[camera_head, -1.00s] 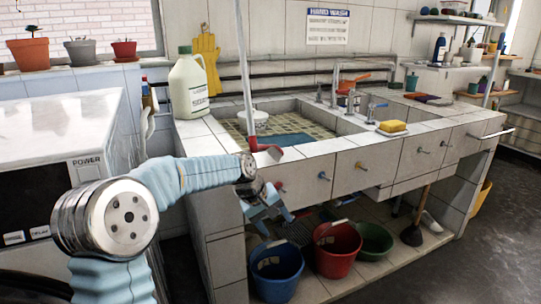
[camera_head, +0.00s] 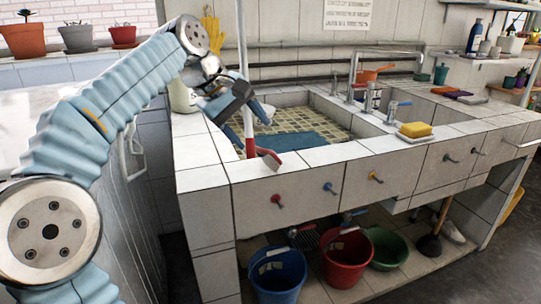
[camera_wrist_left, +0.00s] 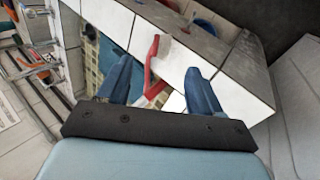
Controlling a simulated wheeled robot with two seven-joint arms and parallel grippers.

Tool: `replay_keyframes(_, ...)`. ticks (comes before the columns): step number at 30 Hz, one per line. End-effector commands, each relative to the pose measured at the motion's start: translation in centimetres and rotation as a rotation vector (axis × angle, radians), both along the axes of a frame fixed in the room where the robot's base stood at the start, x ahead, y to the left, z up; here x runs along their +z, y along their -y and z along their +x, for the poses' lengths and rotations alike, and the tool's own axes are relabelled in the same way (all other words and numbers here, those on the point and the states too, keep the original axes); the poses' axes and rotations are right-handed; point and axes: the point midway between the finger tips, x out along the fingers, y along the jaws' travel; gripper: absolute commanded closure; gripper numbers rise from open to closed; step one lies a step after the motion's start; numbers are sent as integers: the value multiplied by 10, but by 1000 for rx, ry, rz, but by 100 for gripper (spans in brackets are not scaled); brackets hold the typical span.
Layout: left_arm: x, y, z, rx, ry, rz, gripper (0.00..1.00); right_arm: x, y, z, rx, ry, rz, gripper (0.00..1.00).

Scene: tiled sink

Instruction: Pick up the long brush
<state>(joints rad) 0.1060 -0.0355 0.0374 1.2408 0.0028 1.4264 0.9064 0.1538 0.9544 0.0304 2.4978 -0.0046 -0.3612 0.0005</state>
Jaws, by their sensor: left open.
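The long brush has a pale pole (camera_head: 243,35) and a red lower end (camera_head: 250,148). It leans upright at the front left corner of the sink, with its red foot on the tiled rim. My left gripper (camera_head: 257,108) is open and empty at the pole, above the red part, and covers a stretch of the pole. In the left wrist view, the red end of the brush (camera_wrist_left: 152,68) shows between the two open blue fingers (camera_wrist_left: 158,72). I cannot tell whether a finger touches it. My right gripper is in neither view.
The tiled sink (camera_head: 320,157) has a faucet (camera_head: 350,75) and a yellow sponge (camera_head: 415,129) on its rim. A pale jug (camera_head: 182,97) stands behind my left wrist. Blue (camera_head: 278,275), red (camera_head: 345,260) and green (camera_head: 388,250) containers sit below. Potted plants line the left ledge.

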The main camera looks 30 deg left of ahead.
Motion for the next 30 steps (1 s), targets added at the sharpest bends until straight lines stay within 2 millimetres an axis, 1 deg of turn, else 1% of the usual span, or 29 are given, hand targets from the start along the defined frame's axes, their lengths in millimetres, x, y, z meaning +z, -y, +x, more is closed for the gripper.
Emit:
replay_keyframes(1, -13, 3, 5, -2, -4, -1, 35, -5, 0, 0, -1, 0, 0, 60)
replay_keyframes(3, -24, 7, 12, -2, -4, -1, 35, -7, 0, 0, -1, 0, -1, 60)
replay_keyframes(6, -35, 11, 19, -1, -3, 0, 35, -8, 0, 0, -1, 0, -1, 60)
replay_keyframes(11, -45, 14, 25, -1, -2, 0, 35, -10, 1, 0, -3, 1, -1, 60)
replay_keyframes(18, -78, 23, 41, -3, -4, 0, 35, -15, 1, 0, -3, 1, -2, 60)
replay_keyframes(22, -85, 26, 46, -1, 0, 0, 35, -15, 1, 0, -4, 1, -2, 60)
replay_keyframes(28, -85, 26, 46, -1, 0, 0, 35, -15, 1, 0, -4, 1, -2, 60)
replay_keyframes(29, -85, 26, 46, -1, 0, 0, 38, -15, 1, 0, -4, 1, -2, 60)
replay_keyframes(30, -85, 26, 46, -1, 0, 0, 44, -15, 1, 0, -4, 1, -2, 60)
